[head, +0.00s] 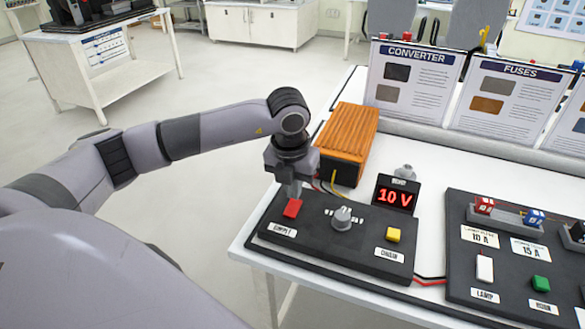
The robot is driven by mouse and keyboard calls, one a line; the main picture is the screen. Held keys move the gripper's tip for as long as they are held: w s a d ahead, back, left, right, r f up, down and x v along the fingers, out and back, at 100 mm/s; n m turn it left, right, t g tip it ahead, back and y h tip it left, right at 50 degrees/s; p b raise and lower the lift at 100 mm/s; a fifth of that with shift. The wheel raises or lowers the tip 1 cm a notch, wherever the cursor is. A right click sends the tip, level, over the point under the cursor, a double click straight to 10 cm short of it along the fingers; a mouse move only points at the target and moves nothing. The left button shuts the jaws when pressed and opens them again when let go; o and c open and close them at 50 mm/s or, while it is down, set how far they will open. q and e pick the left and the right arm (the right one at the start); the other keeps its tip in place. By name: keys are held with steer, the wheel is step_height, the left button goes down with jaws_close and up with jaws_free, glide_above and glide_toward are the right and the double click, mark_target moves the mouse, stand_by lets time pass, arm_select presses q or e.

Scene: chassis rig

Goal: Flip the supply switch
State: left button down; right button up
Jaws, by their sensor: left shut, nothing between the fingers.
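The supply switch is a red rocker (292,208) on the left of a black control panel (345,256), above a label (283,230) that appears to read SUPPLY. My left gripper (294,192) is shut and empty, pointing down right at the red switch. Its fingertips are at or just above the switch's back edge; I cannot tell whether they touch. The fingers hide part of the switch's far side. A display (395,195) behind the panel reads 10 V in red. My right gripper is not in view.
The panel also carries a grey knob (342,218) and a yellow button (393,235). An orange ribbed box (347,135) stands behind, close to my left wrist. To the right is a second black panel (500,255) with fuses, a white switch and a green button. Signs stand at the back.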

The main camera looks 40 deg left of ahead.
mark_target(292, 208)
arm_select(q)
steer(key=shift+w+f, duration=0.15)
steer(key=shift+f, duration=0.95)
steer(key=shift+f, duration=0.1)
steer(key=shift+w+f+b, duration=0.1)
steer(key=shift+f+b, duration=0.2)
steer(key=shift+b, duration=0.15)
steer(key=shift+r, duration=0.15)
steer(key=shift+s+d+p, duration=0.15)
steer(key=shift+s+p, duration=0.3)
steer(key=shift+s, duration=0.4)
